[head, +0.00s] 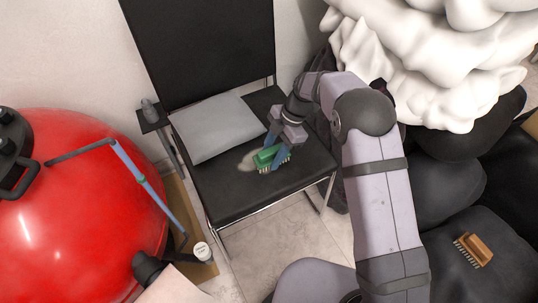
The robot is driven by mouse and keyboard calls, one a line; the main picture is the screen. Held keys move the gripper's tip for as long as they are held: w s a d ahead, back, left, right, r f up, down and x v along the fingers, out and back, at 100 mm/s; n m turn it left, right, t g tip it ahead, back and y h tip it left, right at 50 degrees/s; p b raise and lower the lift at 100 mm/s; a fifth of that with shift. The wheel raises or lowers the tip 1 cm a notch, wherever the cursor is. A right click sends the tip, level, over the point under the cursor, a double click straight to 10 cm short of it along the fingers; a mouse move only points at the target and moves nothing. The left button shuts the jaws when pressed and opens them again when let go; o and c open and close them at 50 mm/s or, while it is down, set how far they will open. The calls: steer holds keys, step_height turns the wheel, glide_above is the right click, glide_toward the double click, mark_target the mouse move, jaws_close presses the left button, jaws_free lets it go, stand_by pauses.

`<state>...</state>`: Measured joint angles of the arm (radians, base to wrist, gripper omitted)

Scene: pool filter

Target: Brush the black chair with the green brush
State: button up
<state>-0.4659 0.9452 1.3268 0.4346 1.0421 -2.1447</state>
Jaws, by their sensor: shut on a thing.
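The black chair (230,203) stands in the middle of the head view, with its backrest (205,45) against the wall side. The green brush (265,158) is at the seat, with its pale bristles turned down toward it. My gripper (279,155) is shut on the green brush, reaching in from the right. A pale dusty patch (247,163) shows on the seat just left of the brush. Whether the bristles touch the seat is hard to tell.
A grey cushion (215,128) lies on the seat behind the brush. A large red tank (75,210) stands at left with a blue-handled pole (150,190). A wooden brush (474,250) lies on a dark surface at lower right. A white lumpy mass (440,50) fills the upper right. The seat's front is clear.

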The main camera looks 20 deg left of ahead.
mark_target(256, 156)
steer(key=shift+w+d+f, duration=0.15)
steer(key=shift+w+d, duration=0.7)
steer(key=shift+d, duration=0.05)
steer(key=shift+w, duration=0.1)
steer(key=shift+w+a, duration=0.55)
steer(key=shift+a, duration=0.1)
steer(key=shift+s+a+r, duration=0.25)
steer(key=shift+s+a, duration=0.95)
steer(key=shift+a, duration=0.05)
steer(key=shift+s+a, duration=0.1)
steer(key=shift+s+a+f, duration=0.15)
steer(key=shift+s+a, duration=0.95)
